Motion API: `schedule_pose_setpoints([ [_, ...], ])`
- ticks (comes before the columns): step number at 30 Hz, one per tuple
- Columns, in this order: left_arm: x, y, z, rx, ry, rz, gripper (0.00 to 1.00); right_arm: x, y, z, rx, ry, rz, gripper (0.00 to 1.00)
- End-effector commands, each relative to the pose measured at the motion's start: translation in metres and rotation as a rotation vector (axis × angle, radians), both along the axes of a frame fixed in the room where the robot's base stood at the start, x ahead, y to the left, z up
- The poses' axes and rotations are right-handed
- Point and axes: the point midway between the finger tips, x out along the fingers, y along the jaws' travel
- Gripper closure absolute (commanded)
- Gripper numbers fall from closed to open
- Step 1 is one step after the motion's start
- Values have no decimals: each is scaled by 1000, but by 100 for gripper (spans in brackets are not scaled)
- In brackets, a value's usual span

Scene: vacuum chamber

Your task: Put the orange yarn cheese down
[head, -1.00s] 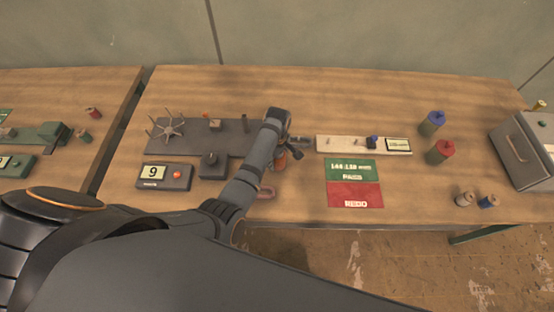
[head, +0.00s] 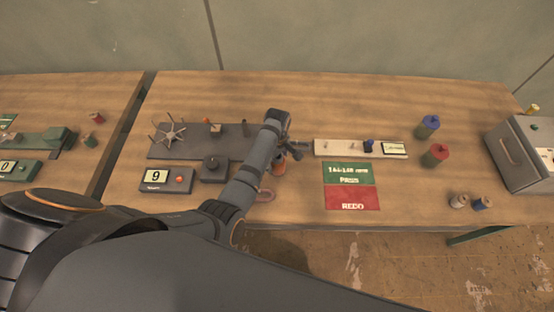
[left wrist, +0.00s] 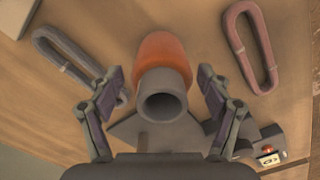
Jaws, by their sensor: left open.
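The orange yarn cheese (head: 279,165) stands on the table beside my left gripper (head: 290,150), partly hidden by my arm. In the left wrist view the cheese (left wrist: 163,52) shows its orange winding around a grey hollow core, with the core's open end towards the camera. My left gripper's fingers (left wrist: 161,76) are spread on both sides of it, with a visible gap at each side. My right gripper is not in view.
A mauve loop (left wrist: 241,48) and a grey loop (left wrist: 46,38) lie close to the cheese. A dark winder board (head: 160,153) and a display reading 9 (head: 156,177) are to the left. Green (head: 338,180) and red (head: 352,198) cards lie to the right.

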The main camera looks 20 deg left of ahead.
Motion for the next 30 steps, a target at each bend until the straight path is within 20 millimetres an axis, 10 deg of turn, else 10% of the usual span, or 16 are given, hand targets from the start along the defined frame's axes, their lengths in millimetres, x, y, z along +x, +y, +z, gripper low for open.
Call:
schedule_pose_setpoints([
  [5,0,0,51,0,0,0,22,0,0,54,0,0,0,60],
  [15,1,0,92,0,-1,0,22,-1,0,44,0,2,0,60],
  [30,1,0,96,0,0,0,22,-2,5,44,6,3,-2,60],
])
